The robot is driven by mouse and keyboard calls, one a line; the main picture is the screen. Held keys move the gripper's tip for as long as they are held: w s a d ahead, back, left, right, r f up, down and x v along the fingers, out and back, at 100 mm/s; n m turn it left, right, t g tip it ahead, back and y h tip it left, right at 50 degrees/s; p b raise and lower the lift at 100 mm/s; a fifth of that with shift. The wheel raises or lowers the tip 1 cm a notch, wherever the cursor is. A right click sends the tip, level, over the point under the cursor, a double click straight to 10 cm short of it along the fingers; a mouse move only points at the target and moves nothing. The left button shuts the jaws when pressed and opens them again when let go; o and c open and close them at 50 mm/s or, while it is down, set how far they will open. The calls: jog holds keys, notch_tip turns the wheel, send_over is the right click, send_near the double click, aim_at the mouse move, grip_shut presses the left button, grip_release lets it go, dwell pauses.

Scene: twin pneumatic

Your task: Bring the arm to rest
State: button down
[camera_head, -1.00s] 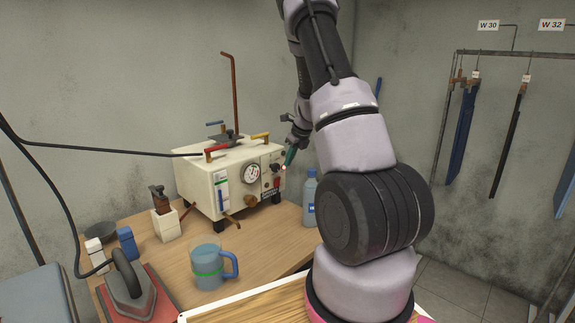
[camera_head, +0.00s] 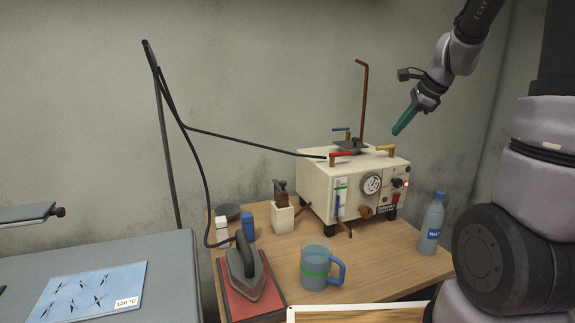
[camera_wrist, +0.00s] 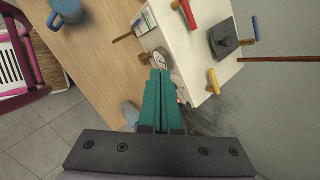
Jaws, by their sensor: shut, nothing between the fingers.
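My gripper (camera_head: 404,121) has teal fingers that are shut with nothing between them. In the head view it hangs in the air above and to the right of the cream steam generator (camera_head: 318,180), apart from it. In the wrist view the shut fingers (camera_wrist: 157,95) point toward the generator (camera_wrist: 175,50), overlapping its gauge side in the picture. My arm reaches in from the right, bent at the elbow.
A water bottle (camera_head: 432,225), a measuring jug (camera_head: 316,268) and an iron (camera_head: 243,270) on a red pad stand on the wooden table (camera_head: 385,262). A rusty rod (camera_head: 363,100) rises behind the generator. A grey board (camera_head: 170,270) is at left.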

jog(key=s+a+r+n, duration=0.2)
jog(key=s+r+n, duration=0.1)
jog(key=s+n, duration=0.2)
jog(key=s+a+r+n+t+h, duration=0.1)
jog(key=s+n, duration=0.4)
jog(key=s, duration=0.5)
jog(key=s+a+r+n, duration=0.3)
jog(key=s+r+n, duration=0.1)
jog(key=s, duration=0.3)
jog(key=shift+s+a+r+n+h, duration=0.2)
jog(key=shift+a+r+n+h, duration=0.15)
jog(key=shift+n, duration=0.45)
jog(key=shift+d, duration=0.1)
